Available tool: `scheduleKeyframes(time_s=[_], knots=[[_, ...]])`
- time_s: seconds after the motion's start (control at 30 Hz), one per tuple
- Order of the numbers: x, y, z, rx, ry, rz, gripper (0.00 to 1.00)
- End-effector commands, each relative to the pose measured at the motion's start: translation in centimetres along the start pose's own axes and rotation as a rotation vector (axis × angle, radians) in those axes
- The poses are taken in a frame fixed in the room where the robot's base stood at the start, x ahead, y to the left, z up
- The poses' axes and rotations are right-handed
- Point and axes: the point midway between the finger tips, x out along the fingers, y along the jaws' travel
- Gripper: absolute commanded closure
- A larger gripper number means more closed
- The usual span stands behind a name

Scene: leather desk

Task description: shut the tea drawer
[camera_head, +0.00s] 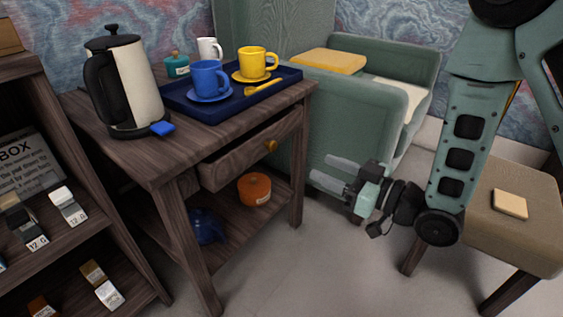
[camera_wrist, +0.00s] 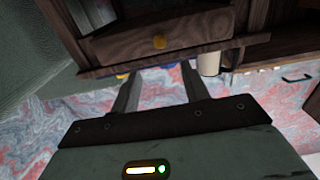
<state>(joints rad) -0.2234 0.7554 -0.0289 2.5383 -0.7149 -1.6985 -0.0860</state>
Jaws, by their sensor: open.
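The tea drawer (camera_head: 240,158) is under the top of the dark wooden tea table (camera_head: 150,160). Its front stands out a little from the frame, so it is partly open. It has a round gold knob (camera_head: 271,145). In the wrist view, which looks upside down, the drawer front (camera_wrist: 195,28) and knob (camera_wrist: 158,42) show ahead of the fingers. My gripper (camera_head: 319,167) is to the right of the drawer, apart from it, with its two fingers spread and nothing between them. The fingers also show in the wrist view (camera_wrist: 160,72). The drawer's inside is hidden.
A kettle (camera_head: 145,90) and a blue tray (camera_head: 200,112) with cups stand on the tabletop. An orange pot (camera_head: 254,189) and a blue teapot (camera_head: 206,226) sit on the lower shelf. A green armchair (camera_head: 350,120) is behind my gripper; a stool (camera_head: 535,230) is at right.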

Motion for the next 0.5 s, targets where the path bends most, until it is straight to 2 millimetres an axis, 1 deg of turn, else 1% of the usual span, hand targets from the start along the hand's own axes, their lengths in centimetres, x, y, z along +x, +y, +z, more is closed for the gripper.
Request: scheduleKeyframes(time_s=[0.03, 0.1, 0.17, 0.3, 0.5], knots=[[0.4, -0.1, 0.5, -0.004, 0.004, 0.0, 0.54], [0.8, -0.1, 0.5, -0.002, 0.005, 0.0, 0.54], [2.4, -0.1, 0.1, -0.003, 0.005, -0.002, 0.54], [5.3, -0.1, 0.1, -0.002, 0.004, -0.002, 0.54], [9.1, -0.1, 0.1, 0.0, 0.003, 0.0, 0.54]])
